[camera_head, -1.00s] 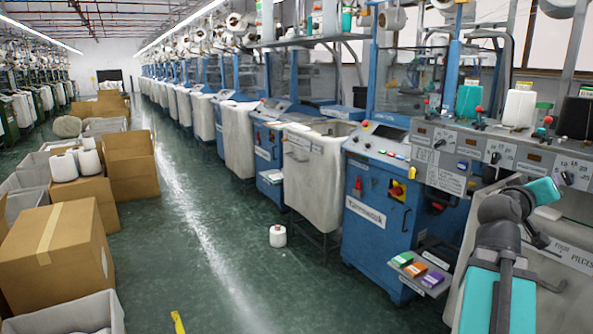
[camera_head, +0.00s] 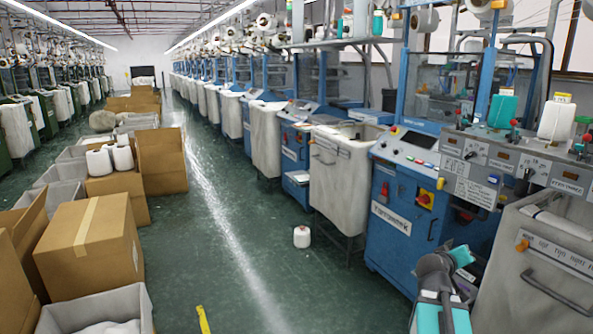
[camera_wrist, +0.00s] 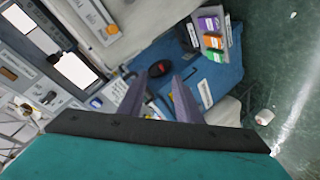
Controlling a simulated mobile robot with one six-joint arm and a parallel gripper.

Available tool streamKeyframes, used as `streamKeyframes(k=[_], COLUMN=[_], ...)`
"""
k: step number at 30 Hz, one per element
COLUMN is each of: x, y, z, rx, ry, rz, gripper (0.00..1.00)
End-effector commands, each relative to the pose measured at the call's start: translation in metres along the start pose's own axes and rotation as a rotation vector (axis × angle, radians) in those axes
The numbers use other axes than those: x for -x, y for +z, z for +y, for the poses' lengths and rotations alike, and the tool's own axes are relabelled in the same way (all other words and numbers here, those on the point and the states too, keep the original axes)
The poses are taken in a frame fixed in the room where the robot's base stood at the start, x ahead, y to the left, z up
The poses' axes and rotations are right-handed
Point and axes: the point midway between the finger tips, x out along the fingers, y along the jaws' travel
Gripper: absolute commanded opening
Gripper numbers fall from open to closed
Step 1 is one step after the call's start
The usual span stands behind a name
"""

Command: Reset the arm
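My arm (camera_head: 433,285), grey with teal covers, is folded in the lower right of the head view, in front of the blue knitting machine (camera_head: 392,225). My gripper (camera_wrist: 159,80) shows in the wrist view as two grey fingers standing apart, with nothing held between them. Beyond the fingers lie the machine's blue side and a black part with a red mark. The fingertips cannot be made out in the head view.
A shelf with purple, orange and green boxes (camera_wrist: 211,42) is at the wrist view's top. A white cone (camera_head: 302,237) stands on the green floor. Cardboard boxes (camera_head: 90,245) and grey bins line the left.

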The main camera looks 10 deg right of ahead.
Motion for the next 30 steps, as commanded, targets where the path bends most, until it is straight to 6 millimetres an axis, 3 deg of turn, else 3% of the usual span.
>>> streamKeyframes(k=[3,14,21,30], x=[-0.001,0.011,0.029,0.065], y=[0.01,0.056,0.098,0.162], z=[-0.044,-0.168,-0.243,-0.325], rx=[0.022,0.085,0.131,0.193], ry=[-0.063,-0.237,-0.348,-0.477], rz=[-0.026,-0.12,-0.199,-0.316], gripper=[0.31,0.31,0.31,0.31])
